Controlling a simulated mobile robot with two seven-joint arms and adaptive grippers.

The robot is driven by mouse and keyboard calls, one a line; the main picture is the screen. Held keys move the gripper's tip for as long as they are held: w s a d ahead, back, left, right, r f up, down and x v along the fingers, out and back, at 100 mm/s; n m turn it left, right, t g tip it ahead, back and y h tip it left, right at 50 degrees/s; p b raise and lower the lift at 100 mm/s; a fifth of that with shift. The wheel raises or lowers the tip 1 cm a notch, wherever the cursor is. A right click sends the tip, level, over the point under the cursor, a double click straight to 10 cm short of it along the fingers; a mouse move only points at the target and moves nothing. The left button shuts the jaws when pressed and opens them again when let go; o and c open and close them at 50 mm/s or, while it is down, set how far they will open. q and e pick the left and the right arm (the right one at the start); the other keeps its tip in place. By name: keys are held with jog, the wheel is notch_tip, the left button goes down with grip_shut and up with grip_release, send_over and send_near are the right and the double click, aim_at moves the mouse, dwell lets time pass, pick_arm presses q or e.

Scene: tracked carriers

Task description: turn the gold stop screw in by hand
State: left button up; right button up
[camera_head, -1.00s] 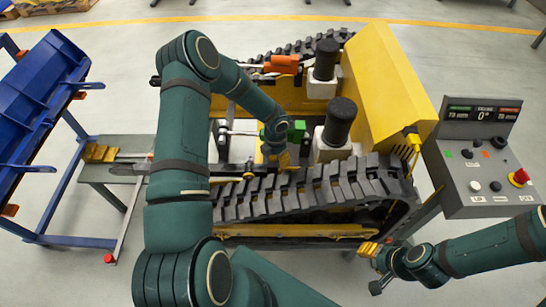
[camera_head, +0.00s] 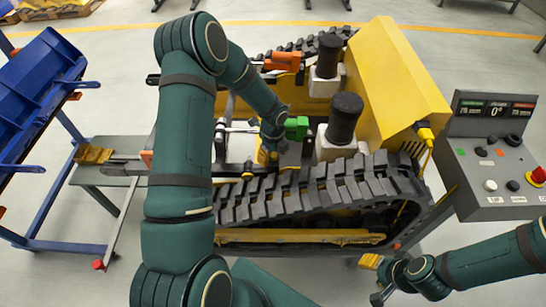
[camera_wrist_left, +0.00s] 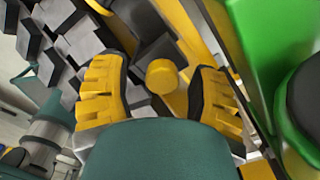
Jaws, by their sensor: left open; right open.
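The gold stop screw (camera_wrist_left: 162,77) shows in the left wrist view as a short, round-headed gold cylinder. My left gripper (camera_wrist_left: 163,70) is open, with one yellow ribbed finger on each side of the screw and visible gaps between. In the head view my left gripper (camera_head: 270,156) points down into the carrier's frame beside a green block (camera_head: 297,128). I cannot pick out the screw there, as the gripper and wrist cover that spot. My right gripper (camera_head: 374,281) is open and empty, low at the right, in front of the carrier and away from the screw.
The black track (camera_head: 300,195) runs along the near side of the yellow carrier (camera_head: 400,75). Black-topped posts (camera_head: 345,118) stand right of the left gripper. A grey control console (camera_head: 490,160) is at the right. A blue rack (camera_head: 40,95) is at the left.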

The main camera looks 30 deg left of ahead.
pick_arm(q)
jog(key=n+b, duration=0.2)
jog(key=n, duration=0.2)
jog(key=shift+f+n, duration=0.1)
jog(key=shift+n, duration=0.2)
jog(key=n+b, duration=0.1)
jog(key=n, duration=0.2)
jog(key=shift+w+n, duration=0.1)
jog(key=shift+n, duration=0.2)
jog(key=shift+r+n, duration=0.2)
jog(key=shift+n, duration=0.6)
jog(key=shift+b, duration=0.35)
jog(key=shift+c, duration=0.4)
jog(key=c, duration=0.9)
jog(key=m+p, duration=0.2)
jog(key=m, duration=0.3)
jog(key=shift+m, duration=0.4)
jog(key=m+p, duration=0.1)
jog(key=m, duration=0.1)
jog(key=shift+m, duration=1.1)
jog(key=shift+c, duration=0.2)
